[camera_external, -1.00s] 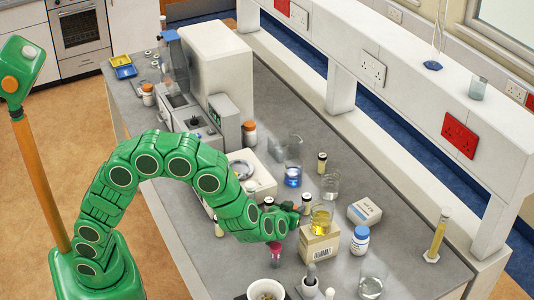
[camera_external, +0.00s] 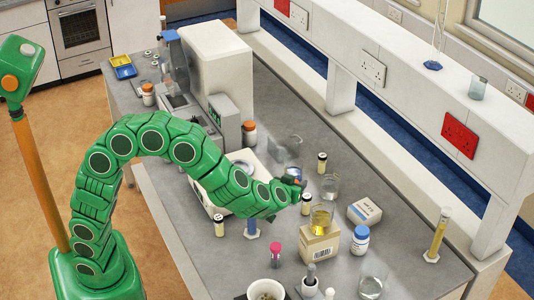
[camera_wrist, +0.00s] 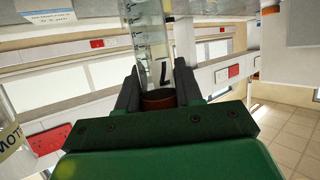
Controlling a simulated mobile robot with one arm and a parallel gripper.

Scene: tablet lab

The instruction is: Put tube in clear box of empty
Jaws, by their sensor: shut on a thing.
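My gripper (camera_wrist: 158,92) is shut on a clear tube (camera_wrist: 153,45) with dark marks and a dark reddish-brown end between the fingers. In the external view my gripper (camera_external: 297,184) is over the middle of the bench, and the held tube cannot be made out there. A faint clear, box-like container (camera_external: 290,143) stands just beyond it; its contents are unclear. Another small tube with a pink cap (camera_external: 275,247) stands upright on the bench, nearer the front.
A glass beaker (camera_external: 330,186), a dark-capped vial (camera_external: 322,163) and a white box (camera_external: 364,212) stand nearby. The grey instrument (camera_external: 220,70) rises at the back left.

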